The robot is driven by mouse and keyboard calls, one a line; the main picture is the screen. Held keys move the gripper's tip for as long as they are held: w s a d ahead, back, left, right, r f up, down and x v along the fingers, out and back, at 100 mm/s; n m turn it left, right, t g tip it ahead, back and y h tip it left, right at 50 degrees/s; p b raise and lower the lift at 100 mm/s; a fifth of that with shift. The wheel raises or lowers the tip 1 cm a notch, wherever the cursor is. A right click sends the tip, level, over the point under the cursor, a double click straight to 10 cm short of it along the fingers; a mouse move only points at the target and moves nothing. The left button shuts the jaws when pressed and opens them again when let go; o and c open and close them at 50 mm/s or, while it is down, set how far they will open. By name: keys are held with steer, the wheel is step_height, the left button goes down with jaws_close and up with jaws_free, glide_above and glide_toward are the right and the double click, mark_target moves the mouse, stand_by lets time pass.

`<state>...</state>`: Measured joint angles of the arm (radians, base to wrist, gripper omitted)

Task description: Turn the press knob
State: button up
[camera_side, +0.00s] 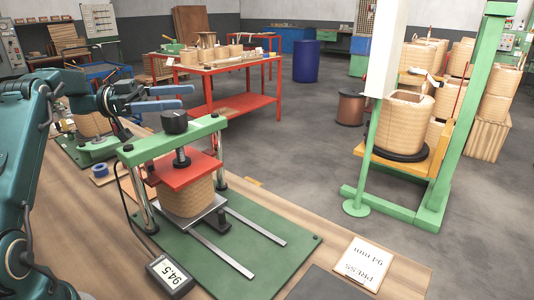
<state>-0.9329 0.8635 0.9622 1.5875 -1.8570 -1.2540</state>
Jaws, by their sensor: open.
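The press has a green top beam, a red plate (184,169) and chrome posts, and stands on a green base (222,262). Its black round knob (175,121) sits on top of the beam, above a threaded screw (181,157). A tan wound coil (187,195) is under the red plate, which appears to touch it. My gripper (188,96) is at the upper left, its two blue-grey fingers apart and empty. It appears above and behind the knob, not around it. A gauge (171,276) on a cable reads 94.5.
A card (363,263) reading "PRESS 94 mm" lies on the wooden bench at right. A blue tape roll (99,170) and another green fixture (84,150) are left of the press. A green frame (456,120) with a coil stands at right.

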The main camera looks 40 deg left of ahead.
steer(key=w+d+r+n+t+y, duration=0.3)
steer(key=w+r+n+t+y, duration=0.55)
steer(key=r+y, duration=0.5)
steer(key=s+d+f+n+g, duration=0.1)
steer(key=s+d+f+g, duration=0.3)
steer(key=s+f, duration=0.3)
steer(key=s+d+f+n+g+y, duration=0.1)
steer(key=s+d+f+g, duration=0.4)
steer(key=s+f, duration=0.3)
steer(key=s+d+f+n+g, duration=0.1)
steer(key=s+d+f+g, duration=0.4)
steer(key=s+f, duration=0.3)
steer(key=s, duration=0.4)
steer(key=shift+s, duration=0.4)
